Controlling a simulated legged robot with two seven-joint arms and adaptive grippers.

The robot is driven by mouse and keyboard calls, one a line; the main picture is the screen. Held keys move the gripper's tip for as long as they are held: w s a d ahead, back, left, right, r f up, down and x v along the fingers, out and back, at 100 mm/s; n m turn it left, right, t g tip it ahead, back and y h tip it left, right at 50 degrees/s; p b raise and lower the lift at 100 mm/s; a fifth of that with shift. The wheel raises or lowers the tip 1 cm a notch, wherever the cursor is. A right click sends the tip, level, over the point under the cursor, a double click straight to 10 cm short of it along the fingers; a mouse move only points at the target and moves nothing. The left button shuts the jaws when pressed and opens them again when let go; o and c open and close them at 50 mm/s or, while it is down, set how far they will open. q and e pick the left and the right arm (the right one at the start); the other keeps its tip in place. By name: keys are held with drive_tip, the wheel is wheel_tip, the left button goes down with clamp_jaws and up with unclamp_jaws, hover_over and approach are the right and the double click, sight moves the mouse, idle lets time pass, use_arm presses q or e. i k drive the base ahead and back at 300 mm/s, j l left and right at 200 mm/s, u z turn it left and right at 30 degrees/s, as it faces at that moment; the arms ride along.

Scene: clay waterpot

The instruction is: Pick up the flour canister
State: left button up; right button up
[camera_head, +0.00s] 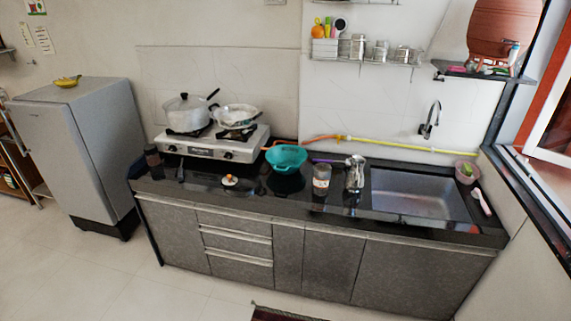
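A clear canister with pale contents and a dark lid (321,180), which looks like the flour canister, stands upright on the black countertop (250,206) near its front edge. It is right of the teal colander (287,158) and left of a shiny metal jug (355,174). Its label is too small to read. A darker jar (152,158) stands at the counter's left end; its contents cannot be made out. Neither of my grippers is in view.
A gas stove (212,142) with a pot (190,112) and a pan is at the back left. A sink (420,194) is at the right. A small item (230,180) lies on the counter front. A fridge (84,150) stands left. The floor in front is mostly clear.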

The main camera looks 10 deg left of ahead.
sight(322, 180)
drive_tip(key=i+l+u, duration=0.1)
drive_tip(key=i, duration=0.4)
drive_tip(key=i+l+u, duration=0.1)
drive_tip(key=i, duration=0.4)
